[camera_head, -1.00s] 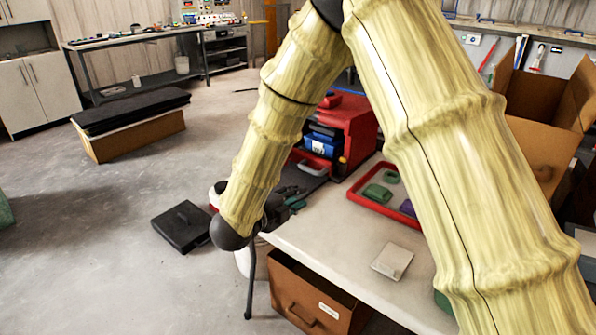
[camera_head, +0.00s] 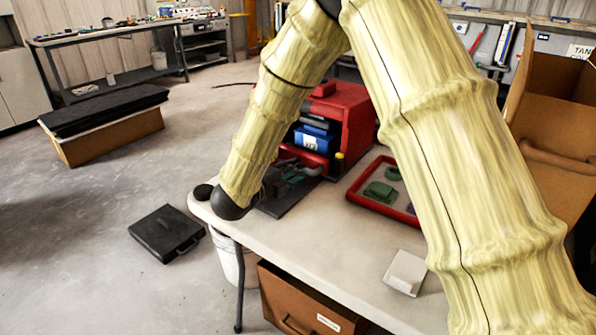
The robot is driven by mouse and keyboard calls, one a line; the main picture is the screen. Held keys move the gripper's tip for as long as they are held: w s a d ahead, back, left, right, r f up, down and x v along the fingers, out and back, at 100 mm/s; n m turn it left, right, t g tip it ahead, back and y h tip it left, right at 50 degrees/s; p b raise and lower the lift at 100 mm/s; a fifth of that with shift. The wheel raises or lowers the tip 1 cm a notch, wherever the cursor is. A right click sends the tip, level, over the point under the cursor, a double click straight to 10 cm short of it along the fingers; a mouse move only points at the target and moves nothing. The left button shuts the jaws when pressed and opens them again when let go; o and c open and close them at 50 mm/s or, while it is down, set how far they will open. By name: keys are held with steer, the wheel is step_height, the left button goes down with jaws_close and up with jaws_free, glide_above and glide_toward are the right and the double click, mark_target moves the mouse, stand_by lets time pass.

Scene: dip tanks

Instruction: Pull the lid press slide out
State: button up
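A red housing (camera_head: 352,118), which looks like the lid press, stands on the pale table behind my forearm. Its open front holds a blue block (camera_head: 313,141) with a white label. A red bar (camera_head: 305,157) runs low across the front, perhaps the slide's handle; my arm hides its left part. A dark mat (camera_head: 285,205) lies before the housing, with small grey and teal shapes on or over it. My yellow-sleeved forearm reaches down to a dark wrist joint left of the mat. I cannot make out my gripper clearly among the dark shapes beside the wrist, nor any contact with the bar.
A red-rimmed tray (camera_head: 357,197) with green pieces lies right of the housing. A white block (camera_head: 405,272) sits nearer on the table (camera_head: 330,250). A brown drawer (camera_head: 305,302) is below. A black case (camera_head: 167,233) lies on the floor. Cardboard boxes stand at right.

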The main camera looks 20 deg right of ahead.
steer(key=shift+x, duration=1.6)
steer(key=shift+c, duration=0.4)
jaws_close()
